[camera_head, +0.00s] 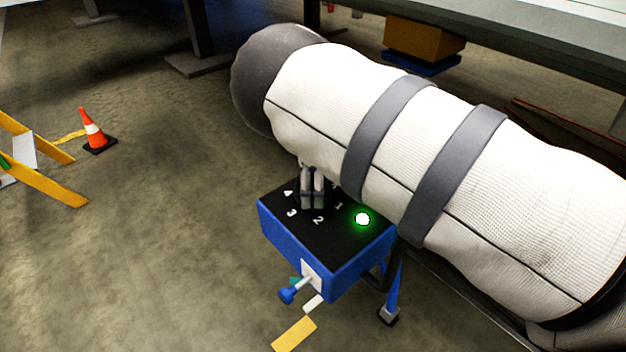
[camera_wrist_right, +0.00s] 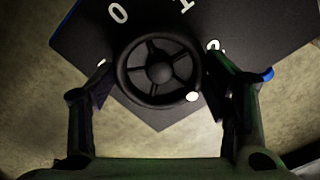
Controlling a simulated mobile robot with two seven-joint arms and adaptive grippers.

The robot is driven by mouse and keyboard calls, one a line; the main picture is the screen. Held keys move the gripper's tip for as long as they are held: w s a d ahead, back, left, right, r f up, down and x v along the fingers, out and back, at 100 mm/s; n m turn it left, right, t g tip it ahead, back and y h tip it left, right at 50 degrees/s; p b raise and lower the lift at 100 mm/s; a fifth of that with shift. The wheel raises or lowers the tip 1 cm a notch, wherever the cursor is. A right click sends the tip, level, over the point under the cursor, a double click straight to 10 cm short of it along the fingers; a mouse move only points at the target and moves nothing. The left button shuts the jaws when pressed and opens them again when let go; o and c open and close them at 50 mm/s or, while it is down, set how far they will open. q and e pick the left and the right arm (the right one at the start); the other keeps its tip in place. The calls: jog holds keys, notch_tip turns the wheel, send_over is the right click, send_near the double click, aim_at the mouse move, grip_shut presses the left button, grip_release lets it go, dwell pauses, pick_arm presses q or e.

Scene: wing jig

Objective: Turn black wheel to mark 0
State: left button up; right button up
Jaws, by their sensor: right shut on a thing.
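The black wheel (camera_wrist_right: 158,45) is a spoked handwheel on top of the blue control box (camera_head: 290,235). My right gripper (camera_head: 312,203) reaches down onto it, with one finger at each side of the rim, shut on the wheel. In the head view the gripper hides most of the wheel. A white dot (camera_wrist_right: 192,96) on the rim points to the lower right in the wrist view. Mark 0 (camera_wrist_right: 118,13) is at the upper left there, away from the dot. Marks 1 (camera_head: 338,205), 2 (camera_head: 318,220), 3 (camera_head: 292,213) and 4 (camera_head: 288,192) show in the head view. My left gripper is not in view.
A green light (camera_head: 362,219) glows on the box top. A blue-knobbed lever (camera_head: 290,294) sticks out of its front. My large white-sleeved arm (camera_head: 350,90) lies close behind the box. An orange cone (camera_head: 94,132) stands at left on open floor.

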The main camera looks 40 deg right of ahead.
jog(key=n+p, duration=0.1)
jog(key=n, duration=0.2)
jog(key=shift+r+n, duration=0.1)
jog(key=shift+n, duration=0.3)
jog(key=n+p, duration=0.1)
jog(key=n, duration=0.3)
jog(key=shift+s+n, duration=0.1)
jog(key=shift+n, duration=0.2)
jog(key=n+p, duration=0.1)
jog(key=n, duration=0.3)
jog(key=n+p, duration=0.1)
jog(key=n, duration=0.3)
jog(key=n+p, duration=0.1)
jog(key=n, duration=0.3)
jog(key=shift+s+n, duration=0.1)
jog(key=shift+n, duration=0.2)
jog(key=n, duration=0.3)
jog(key=shift+d+n+p, duration=0.1)
jog(key=shift+n+p, duration=0.2)
jog(key=n, duration=0.4)
jog(key=shift+p, duration=0.35)
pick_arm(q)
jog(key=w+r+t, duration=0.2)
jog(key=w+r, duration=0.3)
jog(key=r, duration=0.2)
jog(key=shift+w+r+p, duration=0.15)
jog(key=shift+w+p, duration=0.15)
pick_arm(e)
jog(key=shift+n, duration=2)
